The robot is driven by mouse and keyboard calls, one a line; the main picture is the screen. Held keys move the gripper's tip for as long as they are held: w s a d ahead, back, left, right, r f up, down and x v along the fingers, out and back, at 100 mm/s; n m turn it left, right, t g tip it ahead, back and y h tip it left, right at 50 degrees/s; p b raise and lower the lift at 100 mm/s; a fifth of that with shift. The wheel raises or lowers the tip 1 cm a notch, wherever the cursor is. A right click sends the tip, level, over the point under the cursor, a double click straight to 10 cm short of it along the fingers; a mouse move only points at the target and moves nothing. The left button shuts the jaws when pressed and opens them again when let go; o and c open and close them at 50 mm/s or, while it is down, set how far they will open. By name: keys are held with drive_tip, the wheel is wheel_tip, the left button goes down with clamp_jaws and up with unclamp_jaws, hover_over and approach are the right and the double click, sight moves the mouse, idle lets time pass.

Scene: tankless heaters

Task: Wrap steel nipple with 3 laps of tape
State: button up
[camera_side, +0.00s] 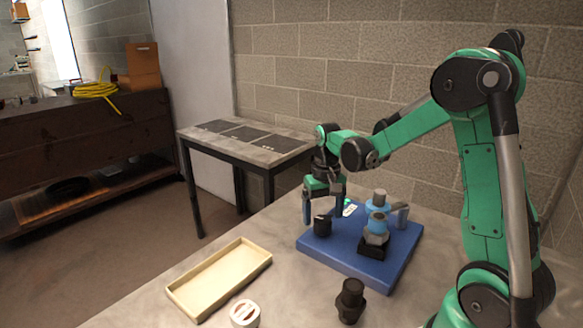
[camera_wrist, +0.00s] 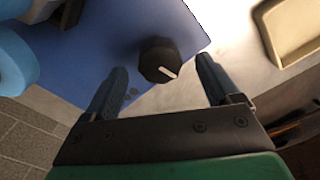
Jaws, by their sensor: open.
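A light-blue fitting (camera_side: 377,220) with grey metal ends stands upright in a black holder (camera_side: 373,249) on the blue board (camera_side: 402,262). One of its grey stubs may be the steel nipple, but I cannot tell which. A white ring (camera_side: 245,313), probably the tape roll, lies on the table near the tray. My gripper (camera_side: 322,217) is open and points down over the board's left part. In the wrist view, a black knob (camera_wrist: 161,60) with a white line lies ahead between the spread fingers (camera_wrist: 162,80). It also shows in the side view (camera_side: 322,226). I see no contact.
A shallow beige tray (camera_side: 188,299) stands left of the board. A dark stepped cylinder (camera_side: 350,299) stands in front of it. A small white-and-green item (camera_side: 349,209) is at the board's back. A side table (camera_side: 262,152) stands behind. Bare table lies between tray and board.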

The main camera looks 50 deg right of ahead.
sight(323, 219)
drive_tip(key=shift+r, duration=1.8)
drive_tip(key=s+a+r+n+t, duration=0.2)
drive_tip(key=a+n+t, duration=0.1)
drive_tip(key=a, duration=0.4)
drive_tip(key=s+a+r+n+t, duration=0.1)
drive_tip(key=s+a+n+t, duration=0.1)
drive_tip(key=a, duration=0.6)
drive_tip(key=shift+s+r+n+t, duration=0.15)
drive_tip(key=shift+r+n+t, duration=0.25)
drive_tip(key=shift+n+t, duration=0.55)
